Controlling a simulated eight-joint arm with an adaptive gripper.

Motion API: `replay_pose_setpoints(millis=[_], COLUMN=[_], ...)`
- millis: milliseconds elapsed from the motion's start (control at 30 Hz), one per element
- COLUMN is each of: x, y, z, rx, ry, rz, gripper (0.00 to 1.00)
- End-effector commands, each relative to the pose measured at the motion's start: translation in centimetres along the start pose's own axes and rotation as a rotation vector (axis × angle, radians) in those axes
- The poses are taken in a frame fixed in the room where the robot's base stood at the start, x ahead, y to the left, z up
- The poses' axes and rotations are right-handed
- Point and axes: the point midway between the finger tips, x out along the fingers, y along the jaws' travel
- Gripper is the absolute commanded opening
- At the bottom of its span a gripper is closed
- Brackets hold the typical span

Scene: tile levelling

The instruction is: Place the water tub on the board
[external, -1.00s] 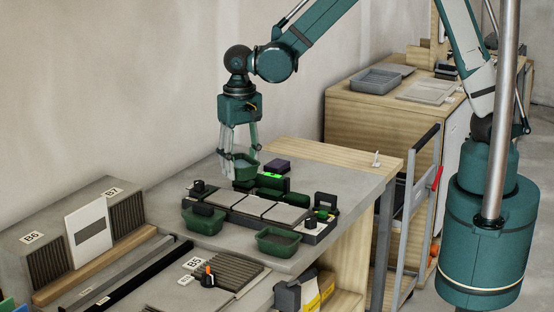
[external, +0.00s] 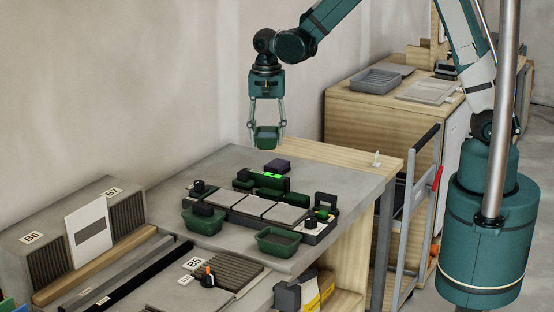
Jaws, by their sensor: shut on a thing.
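My gripper (external: 267,125) is shut on a small green tub (external: 266,140), held level in the air above the far part of the grey table. What is in the tub cannot be seen clearly. The dark board (external: 240,219) lies on the table below and nearer the camera, with a row of grey tiles (external: 250,205) on it. Two more green tubs stand at its near side, one at the left (external: 203,222) and one at the right (external: 277,243), the right one with grey contents.
A lit green device (external: 266,177) and a dark purple block (external: 277,166) are behind the board. Black holders stand at the board's ends. The table's back left is clear.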

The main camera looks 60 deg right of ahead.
Motion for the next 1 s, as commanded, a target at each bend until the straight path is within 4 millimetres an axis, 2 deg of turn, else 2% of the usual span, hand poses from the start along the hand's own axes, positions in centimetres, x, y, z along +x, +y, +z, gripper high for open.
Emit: replay_pose_setpoints(millis=[33, 200, 600, 800, 1000], x=[0.0, -0.1, -0.1, -0.1, -0.1], y=[0.6, 2.5, 7.5, 9.5, 10.3], z=[-1.2, -4.9, -12.9, -15.4, -16.4], rx=[0.031, 0.132, 0.367, 0.447, 0.481], ry=[0.000, 0.000, 0.000, 0.000, 0.000], rz=[0.000, 0.000, 0.000, 0.000, 0.000], gripper=[0.26, 0.26, 0.26, 0.26, 0.26])
